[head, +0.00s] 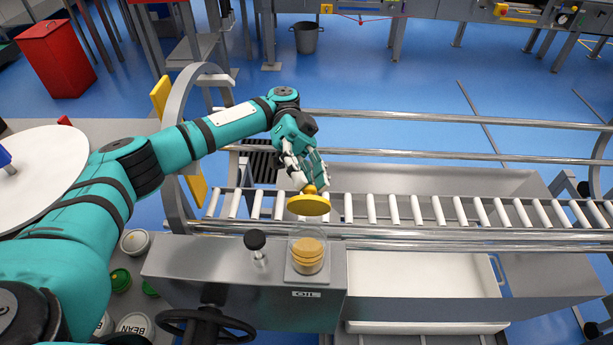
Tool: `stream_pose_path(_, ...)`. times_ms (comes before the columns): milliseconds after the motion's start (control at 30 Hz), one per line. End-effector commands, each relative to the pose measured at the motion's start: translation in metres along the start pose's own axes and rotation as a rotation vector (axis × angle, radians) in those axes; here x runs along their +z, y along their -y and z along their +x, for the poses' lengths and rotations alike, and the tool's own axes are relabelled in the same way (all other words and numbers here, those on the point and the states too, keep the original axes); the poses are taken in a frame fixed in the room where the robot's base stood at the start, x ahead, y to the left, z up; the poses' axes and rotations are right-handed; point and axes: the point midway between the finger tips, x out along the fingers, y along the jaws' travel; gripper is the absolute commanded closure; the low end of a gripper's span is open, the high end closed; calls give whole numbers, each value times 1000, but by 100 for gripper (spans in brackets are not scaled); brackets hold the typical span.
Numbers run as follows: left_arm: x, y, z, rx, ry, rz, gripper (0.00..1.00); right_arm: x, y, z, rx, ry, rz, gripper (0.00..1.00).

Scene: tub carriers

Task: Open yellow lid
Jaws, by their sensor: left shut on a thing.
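The yellow lid (308,205) is a round disc with a small knob on top. My left gripper (308,184) is shut on this knob from above. The lid appears apart from the clear oil container (307,252), showing just above its rim in the picture. The container holds yellowish contents and stands on a grey metal housing with an "OIL" label (307,294). My right gripper is not in view.
A black knob (255,240) on a post stands left of the oil container. A black handwheel (205,328) is in front. Behind run metal rails and a roller conveyor (420,210). A white tray (425,285) lies at right. Cans (135,325) stand lower left.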

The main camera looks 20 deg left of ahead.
Motion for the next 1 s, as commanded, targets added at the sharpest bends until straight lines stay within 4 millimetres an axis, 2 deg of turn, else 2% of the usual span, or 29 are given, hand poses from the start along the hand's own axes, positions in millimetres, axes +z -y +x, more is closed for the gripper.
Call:
stream_pose_path(33,3,2,1,1,3,-7,79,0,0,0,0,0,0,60)
stream_pose_path(200,2,1,0,1,2,-4,57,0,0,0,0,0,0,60)
stream_pose_path(567,-4,-4,0,0,1,2,57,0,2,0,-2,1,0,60)
stream_pose_path(1000,-59,-56,5,1,2,1,57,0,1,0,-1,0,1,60)
